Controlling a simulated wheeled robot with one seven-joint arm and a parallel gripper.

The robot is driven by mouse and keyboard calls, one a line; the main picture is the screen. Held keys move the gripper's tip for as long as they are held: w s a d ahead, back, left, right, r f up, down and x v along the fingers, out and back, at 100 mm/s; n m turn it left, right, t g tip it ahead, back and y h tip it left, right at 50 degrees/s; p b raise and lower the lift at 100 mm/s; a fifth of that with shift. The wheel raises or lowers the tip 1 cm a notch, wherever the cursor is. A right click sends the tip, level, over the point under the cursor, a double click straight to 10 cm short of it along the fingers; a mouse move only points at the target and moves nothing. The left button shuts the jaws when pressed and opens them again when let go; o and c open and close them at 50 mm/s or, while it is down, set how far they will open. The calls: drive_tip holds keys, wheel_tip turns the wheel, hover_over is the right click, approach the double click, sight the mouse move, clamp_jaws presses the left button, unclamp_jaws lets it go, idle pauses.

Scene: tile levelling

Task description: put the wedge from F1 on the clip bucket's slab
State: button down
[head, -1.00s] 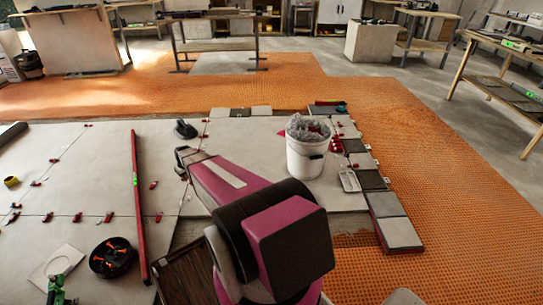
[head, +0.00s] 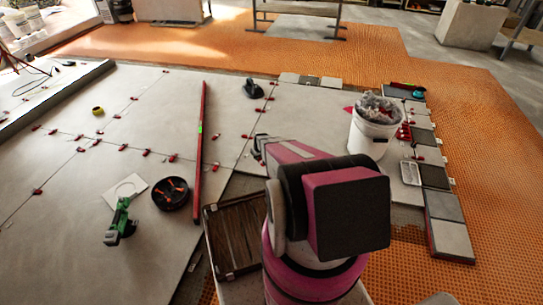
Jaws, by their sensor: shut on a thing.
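The clip bucket (head: 370,138) is white, with a crumpled grey lining or load at its top. It stands upright on a pale grey slab (head: 310,120) in the right half of the head view. My gripper (head: 257,147) is low over the slabs, left of the bucket and clearly apart from it. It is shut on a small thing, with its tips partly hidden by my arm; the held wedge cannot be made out. Several small red wedges (head: 173,158) sit along the slab joints to the left. Any label marking a joint is too small to read.
A long red level (head: 200,150) lies left of my gripper. A black bowl (head: 171,194), a green tool (head: 119,224) and a black suction cup (head: 253,90) lie on the slabs. A brown slatted crate (head: 236,238) is near my base. Orange matting (head: 500,170) borders the right.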

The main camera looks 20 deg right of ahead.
drive_tip(key=w+d+f, duration=0.4)
drive_tip(key=w+d, duration=0.1)
drive_tip(key=shift+d+f, duration=0.3)
drive_tip(key=shift+d, duration=0.05)
drive_tip(key=shift+f, duration=2)
drive_tip(key=shift+f, duration=0.1)
drive_tip(key=c, duration=1)
unclamp_jaws()
